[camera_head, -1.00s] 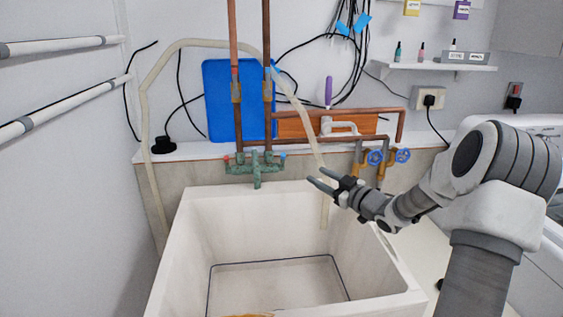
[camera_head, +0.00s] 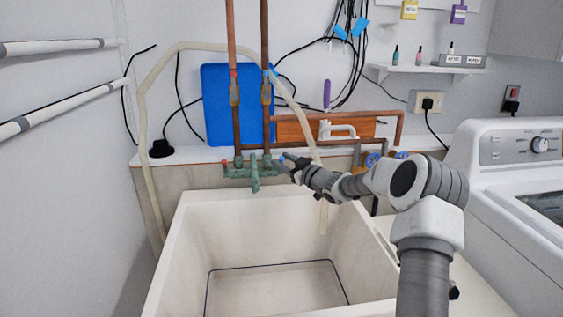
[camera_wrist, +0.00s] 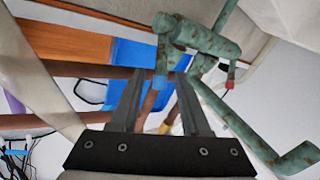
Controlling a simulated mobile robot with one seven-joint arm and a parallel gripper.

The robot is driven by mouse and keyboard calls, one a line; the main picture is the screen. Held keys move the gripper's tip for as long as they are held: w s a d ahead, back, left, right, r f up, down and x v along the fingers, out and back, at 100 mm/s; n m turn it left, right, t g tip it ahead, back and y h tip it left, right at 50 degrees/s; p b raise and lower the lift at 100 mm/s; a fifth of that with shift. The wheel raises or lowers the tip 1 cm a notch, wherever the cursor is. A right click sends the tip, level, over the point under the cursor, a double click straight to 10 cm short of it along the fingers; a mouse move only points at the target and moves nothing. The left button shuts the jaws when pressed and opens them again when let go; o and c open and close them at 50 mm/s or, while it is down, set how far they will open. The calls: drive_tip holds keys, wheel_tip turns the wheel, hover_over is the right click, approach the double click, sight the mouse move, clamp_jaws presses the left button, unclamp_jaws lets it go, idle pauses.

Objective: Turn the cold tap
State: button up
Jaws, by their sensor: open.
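A weathered green tap fixture (camera_head: 240,171) is mounted on the ledge behind the sink, with a red handle at its left end. In the wrist view the fixture (camera_wrist: 205,38) shows a blue cold handle (camera_wrist: 160,82) and a red hot handle (camera_wrist: 231,72). My gripper (camera_head: 284,160) is at the fixture's right end, where it partly covers the blue handle. In the wrist view my open gripper (camera_wrist: 160,73) has the blue handle between its fingertips in the picture. I cannot tell whether either finger touches it.
The white sink (camera_head: 175,225) is below my arm. A pale hose (camera_head: 300,118) hangs into it, close to my gripper. Copper pipes (camera_head: 265,90) rise above the fixture. Blue valve wheels (camera_head: 372,160) are at right, and a washing machine (camera_head: 500,150) stands far right.

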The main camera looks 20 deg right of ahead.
drive_tip(key=shift+w+a, duration=0.15)
drive_tip(key=shift+w, duration=0.3)
clamp_jaws()
idle(1.2)
